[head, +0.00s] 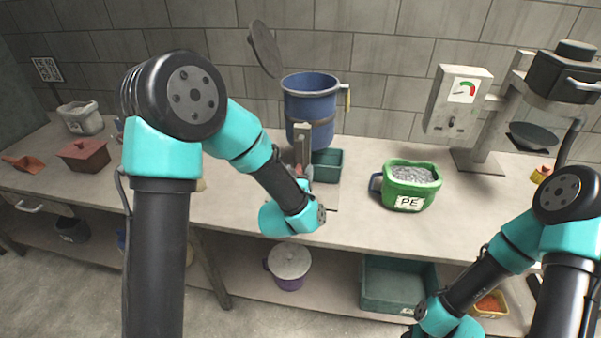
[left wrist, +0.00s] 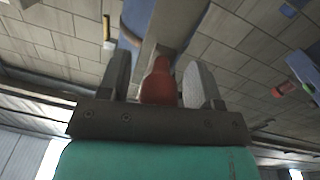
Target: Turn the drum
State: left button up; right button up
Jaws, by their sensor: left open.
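The blue drum (head: 310,100) stands upright at the back of the bench, its round grey lid (head: 265,48) swung up at the left. A grey upright post (head: 301,145) stands in front of it. Part of the drum shows blurred in the left wrist view (left wrist: 133,22). My left gripper (left wrist: 160,64) is open, its two fingers on either side of a red knob-like handle (left wrist: 159,85), with gaps visible at both sides. In the head view my left wrist is low in front of the drum and largely hides the fingers. My right gripper is out of frame.
A green PE tub (head: 411,186) of grey pellets stands right of the drum. A teal bin (head: 327,164) sits below the drum. A gauge box (head: 458,98) and press stand farther right. Red and grey containers sit at the left. The front of the bench is mostly clear.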

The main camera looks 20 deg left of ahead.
pick_arm(q)
grip_shut()
dwell(0.5)
